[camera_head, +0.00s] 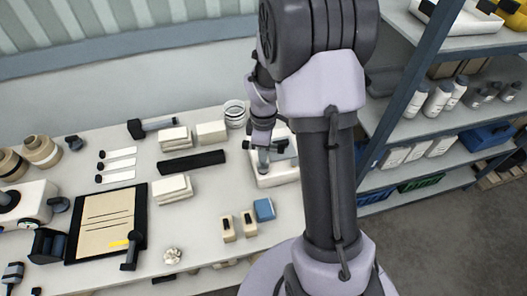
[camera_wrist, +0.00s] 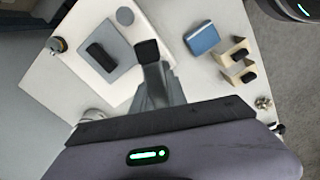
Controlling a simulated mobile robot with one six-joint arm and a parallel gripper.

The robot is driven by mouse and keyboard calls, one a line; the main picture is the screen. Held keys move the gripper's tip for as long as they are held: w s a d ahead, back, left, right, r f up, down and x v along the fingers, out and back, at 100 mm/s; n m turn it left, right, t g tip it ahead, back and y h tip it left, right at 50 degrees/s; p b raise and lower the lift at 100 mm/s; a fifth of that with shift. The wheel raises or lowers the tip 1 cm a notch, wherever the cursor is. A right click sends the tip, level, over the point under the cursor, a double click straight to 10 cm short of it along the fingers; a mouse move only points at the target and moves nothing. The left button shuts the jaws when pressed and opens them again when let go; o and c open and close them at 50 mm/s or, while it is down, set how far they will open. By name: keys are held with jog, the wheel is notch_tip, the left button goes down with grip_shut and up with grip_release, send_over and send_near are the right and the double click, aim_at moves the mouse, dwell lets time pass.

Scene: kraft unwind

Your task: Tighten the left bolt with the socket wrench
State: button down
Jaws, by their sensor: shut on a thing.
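My gripper (camera_head: 264,158) is low over a white plate (camera_head: 286,178) at the right end of the table. In the wrist view my gripper (camera_wrist: 150,62) is closed, with a small black piece (camera_wrist: 148,50) at its tips. It is shut on this dark thing, whose shape is mostly hidden, so I cannot confirm it is the socket wrench. The plate (camera_wrist: 72,72) bears a grey pad with a black block (camera_wrist: 102,57) and a grey disc (camera_wrist: 125,16). I cannot make out which of these is the left bolt. Contact between the held thing and the plate is unclear.
A blue box (camera_head: 264,210) and two tan holders (camera_head: 238,224) stand in front of the plate. White boxes, a black bar (camera_head: 192,162) and a clipboard (camera_head: 104,222) lie to the left. A shelf rack (camera_head: 420,110) stands close on the right.

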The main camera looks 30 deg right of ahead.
jog(key=shift+f+m+b, duration=0.1)
jog(key=shift+m+b, duration=0.35)
jog(key=shift+m, duration=0.45)
jog(key=shift+m+b, duration=0.35)
jog(key=shift+m, duration=0.65)
jog(key=shift+m+b, duration=0.35)
jog(key=shift+m, duration=1.15)
jog(key=shift+f+m+b, duration=0.1)
jog(key=shift+m+b, duration=0.65)
jog(key=shift+m, duration=0.95)
jog(key=shift+r, duration=0.2)
notch_tip(320, 180, up, 5)
jog(key=p, duration=0.4)
jog(key=shift+f, duration=0.1)
